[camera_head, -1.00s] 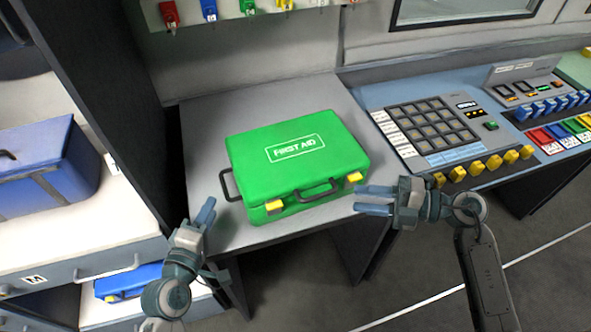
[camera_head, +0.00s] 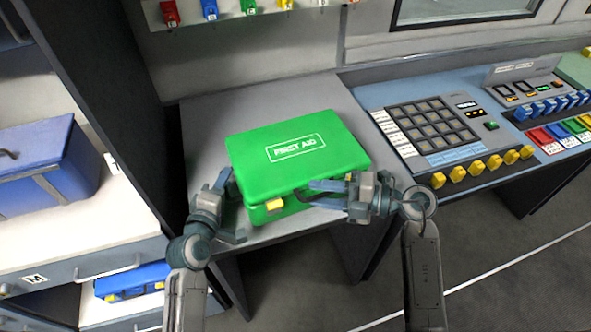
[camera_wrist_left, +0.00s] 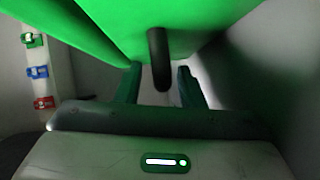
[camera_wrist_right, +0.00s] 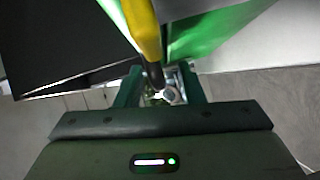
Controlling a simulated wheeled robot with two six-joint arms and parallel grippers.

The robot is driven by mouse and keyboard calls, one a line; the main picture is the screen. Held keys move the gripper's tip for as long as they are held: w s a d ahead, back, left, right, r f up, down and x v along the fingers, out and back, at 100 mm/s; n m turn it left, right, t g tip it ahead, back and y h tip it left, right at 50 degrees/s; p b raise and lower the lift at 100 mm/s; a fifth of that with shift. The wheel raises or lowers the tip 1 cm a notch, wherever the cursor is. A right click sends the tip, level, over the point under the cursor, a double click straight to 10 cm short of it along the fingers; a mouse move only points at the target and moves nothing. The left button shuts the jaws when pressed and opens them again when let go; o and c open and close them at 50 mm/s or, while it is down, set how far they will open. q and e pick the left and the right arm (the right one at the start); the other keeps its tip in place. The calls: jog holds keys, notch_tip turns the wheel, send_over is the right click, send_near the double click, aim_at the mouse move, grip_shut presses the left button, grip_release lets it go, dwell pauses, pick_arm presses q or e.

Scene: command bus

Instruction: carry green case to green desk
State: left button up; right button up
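The green case (camera_head: 295,150), marked FIRST AID, lies flat on a grey desk (camera_head: 215,108). My left gripper (camera_head: 232,210) is at its left side. In the left wrist view its fingers (camera_wrist_left: 160,85) stand open on either side of the case's dark side handle (camera_wrist_left: 158,58), with gaps showing. My right gripper (camera_head: 322,194) is at the case's front edge and covers the front handle and right latch. In the right wrist view its fingers (camera_wrist_right: 160,88) are apart, with a dark handle part (camera_wrist_right: 155,74) and a yellow piece (camera_wrist_right: 143,25) between or just beyond them.
A control console (camera_head: 435,130) with yellow knobs adjoins the desk on the right. A green surface (camera_head: 576,68) shows at the far right edge. A blue case (camera_head: 45,165) sits on a shelf at left, another blue case (camera_head: 135,280) below. Open floor (camera_head: 510,270) lies at front right.

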pick_arm(q)
grip_shut()
pick_arm(e)
grip_shut()
dwell(1.0)
pick_arm(q)
jog(key=shift+r, duration=0.15)
pick_arm(e)
jog(key=shift+r, duration=0.15)
